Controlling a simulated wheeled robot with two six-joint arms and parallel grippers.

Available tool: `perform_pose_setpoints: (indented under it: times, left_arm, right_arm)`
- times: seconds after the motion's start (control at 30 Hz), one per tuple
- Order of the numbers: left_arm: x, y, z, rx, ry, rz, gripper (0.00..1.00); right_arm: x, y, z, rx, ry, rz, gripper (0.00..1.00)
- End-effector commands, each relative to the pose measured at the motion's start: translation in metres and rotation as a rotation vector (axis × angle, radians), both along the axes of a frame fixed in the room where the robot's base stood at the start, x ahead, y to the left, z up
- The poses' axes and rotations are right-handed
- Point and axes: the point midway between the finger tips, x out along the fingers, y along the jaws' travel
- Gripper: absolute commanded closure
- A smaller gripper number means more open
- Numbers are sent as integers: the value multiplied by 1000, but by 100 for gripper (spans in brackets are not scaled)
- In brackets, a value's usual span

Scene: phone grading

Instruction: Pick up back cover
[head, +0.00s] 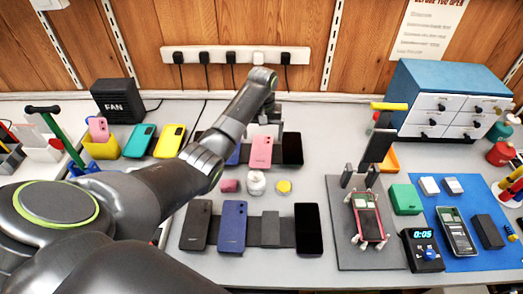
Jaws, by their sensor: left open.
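Several phone-shaped panels with camera marks show, and I cannot tell which is the back cover meant. A pink one (261,151) lies in the back row on a dark strip, beside a black one (292,148) and a partly hidden blue one (233,156). In the front row lie a grey one (196,225) and a blue one (232,226). A teal one (139,141) and a yellow one (169,141) lean at the left. My left gripper (264,127) is open, just behind or above the pink panel's top end; its fingertips are small and partly unclear.
An opened phone (368,219) sits in a clamp fixture on a grey mat (347,262). A blue mat (485,262) with parts, a timer (422,250) and a drawer cabinet (435,76) stand at the right. A white bottle (256,183) stands between the rows. A fan box (116,100) is at the back left.

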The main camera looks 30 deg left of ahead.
Motion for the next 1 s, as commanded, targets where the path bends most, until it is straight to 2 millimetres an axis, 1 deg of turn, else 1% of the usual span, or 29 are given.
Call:
perform_pose_setpoints:
  times: [0.07,0.2,0.33,0.43,0.63,0.67,1.0]
  left_arm:
    - [-2,0,-7,0,3,1,11]
    - [-7,1,-29,-1,5,2,11]
    - [-6,0,-46,-1,3,0,11]
    - [-6,0,-51,0,1,-1,11]
    - [-6,0,-51,0,0,0,11]
    - [-6,0,-51,0,0,0,14]
    - [-6,1,-51,1,0,0,58]
  right_arm:
    - [0,-2,3,-3,0,1,64]
    - [0,-6,8,-7,1,2,64]
    - [-1,-8,6,-10,1,3,64]
    - [-1,-9,6,-11,1,3,64]
    - [-1,-9,6,-10,2,3,64]
    - [-1,-9,6,-10,2,3,64]
    - [-1,-8,6,-10,2,3,64]
